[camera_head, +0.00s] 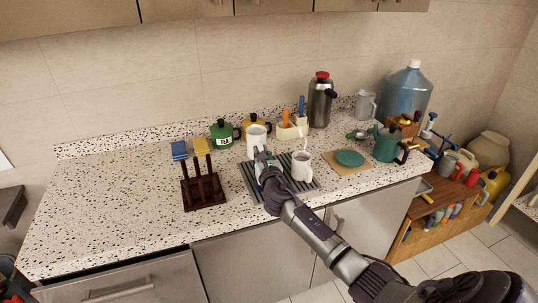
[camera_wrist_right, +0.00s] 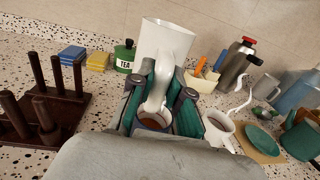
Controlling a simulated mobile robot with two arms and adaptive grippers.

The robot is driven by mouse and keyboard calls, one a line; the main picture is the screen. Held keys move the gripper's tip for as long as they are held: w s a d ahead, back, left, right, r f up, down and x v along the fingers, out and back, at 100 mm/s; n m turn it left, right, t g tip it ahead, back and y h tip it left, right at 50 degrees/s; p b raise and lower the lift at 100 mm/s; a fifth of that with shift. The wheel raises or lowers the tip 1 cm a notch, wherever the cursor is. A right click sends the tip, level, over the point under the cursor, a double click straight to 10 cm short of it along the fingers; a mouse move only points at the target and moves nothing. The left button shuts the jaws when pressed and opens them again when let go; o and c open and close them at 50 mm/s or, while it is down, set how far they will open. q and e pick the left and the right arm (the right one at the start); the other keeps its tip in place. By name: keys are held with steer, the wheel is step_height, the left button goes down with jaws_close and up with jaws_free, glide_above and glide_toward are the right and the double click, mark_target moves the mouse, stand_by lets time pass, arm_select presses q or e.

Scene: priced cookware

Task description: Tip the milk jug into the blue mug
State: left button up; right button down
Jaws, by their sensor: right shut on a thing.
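My right gripper (camera_head: 264,160) is shut on the handle of the white milk jug (camera_head: 257,137); the handle shows between the fingers (camera_wrist_right: 158,101) in the wrist view, with the jug body (camera_wrist_right: 165,42) beyond. The jug looks about upright in the head view, over the back of a dark ribbed tray (camera_head: 314,184). No stream shows. A white mug (camera_head: 302,167) stands to the right on the tray. My left gripper is out of view.
A dark wooden peg rack (camera_head: 204,193) stands left of the tray. Green and yellow canisters, a utensil holder (camera_head: 291,130) and a steel flask (camera_head: 320,101) stand behind. A teal lid (camera_head: 349,158) and green pot (camera_head: 388,146) are to the right. The left counter is clear.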

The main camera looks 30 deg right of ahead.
steer(key=m+b, duration=0.2)
steer(key=a+f+m+b, duration=0.1)
steer(key=m+b, duration=0.1)
steer(key=a+f+m+b, duration=0.1)
steer(key=m+b, duration=0.1)
steer(key=shift+w+f, duration=0.2)
steer(key=shift+w, duration=0.15)
steer(key=shift+r+m, duration=0.15)
steer(key=shift+m, duration=0.15)
steer(key=shift+a+m, duration=0.1)
steer(key=shift+m, duration=0.5)
steer(key=shift+m, duration=0.3)
steer(key=shift+m, duration=0.3)
